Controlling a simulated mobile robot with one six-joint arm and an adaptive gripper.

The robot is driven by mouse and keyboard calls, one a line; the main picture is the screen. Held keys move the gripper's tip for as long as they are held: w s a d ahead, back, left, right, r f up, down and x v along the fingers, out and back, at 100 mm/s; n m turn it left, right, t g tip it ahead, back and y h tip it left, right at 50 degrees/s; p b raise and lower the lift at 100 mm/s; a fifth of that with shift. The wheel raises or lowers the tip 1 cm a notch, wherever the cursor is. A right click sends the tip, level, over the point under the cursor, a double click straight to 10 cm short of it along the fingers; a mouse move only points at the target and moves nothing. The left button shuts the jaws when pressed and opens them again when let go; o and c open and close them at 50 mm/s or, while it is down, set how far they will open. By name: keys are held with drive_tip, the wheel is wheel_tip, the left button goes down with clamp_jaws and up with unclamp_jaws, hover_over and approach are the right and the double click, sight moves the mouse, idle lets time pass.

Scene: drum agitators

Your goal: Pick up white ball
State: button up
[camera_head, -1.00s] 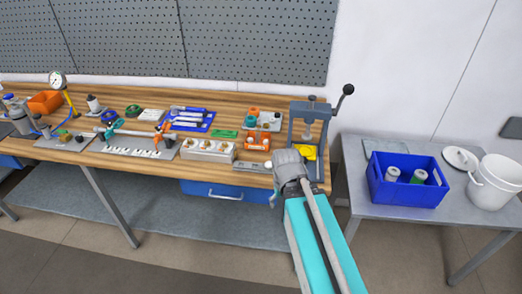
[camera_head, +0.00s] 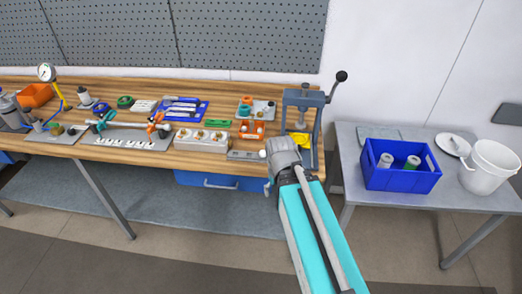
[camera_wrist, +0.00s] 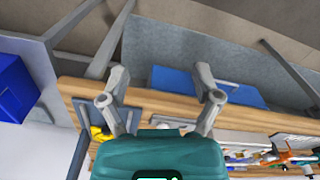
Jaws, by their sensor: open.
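A small white ball (camera_head: 262,154) shows in the head view at the right end of a grey block near the bench's front edge, just left of my arm's end. My gripper (camera_wrist: 161,82) is open and empty in the wrist view, its two fingers spread apart. They reach over the bench's front edge, with the floor and a blue drawer beyond. In the head view my arm's end hides most of the gripper, and only a fingertip shows below the bench edge.
A grey press (camera_head: 304,115) with a lever stands behind my arm. A white block with knobs (camera_head: 202,140) and orange holders (camera_head: 251,129) are left of the ball. On the side table are a blue crate (camera_head: 402,181) and a white bucket (camera_head: 489,167).

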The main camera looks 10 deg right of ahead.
idle(0.4)
drive_tip(key=shift+o, duration=0.6)
wheel_tip(320, 180, up, 6)
drive_tip(key=f+m+p, duration=0.1)
drive_tip(key=m+p, duration=0.5)
drive_tip(key=m, duration=1.4)
hover_over(263, 153)
drive_tip(key=a, duration=0.1)
drive_tip(key=shift+w+r+m, duration=0.35)
drive_tip(key=shift+w+m, duration=0.15)
drive_tip(key=shift+m, duration=0.3)
wheel_tip(263, 153, down, 9)
drive_tip(key=b, duration=0.9)
drive_tip(key=shift+r, duration=0.2)
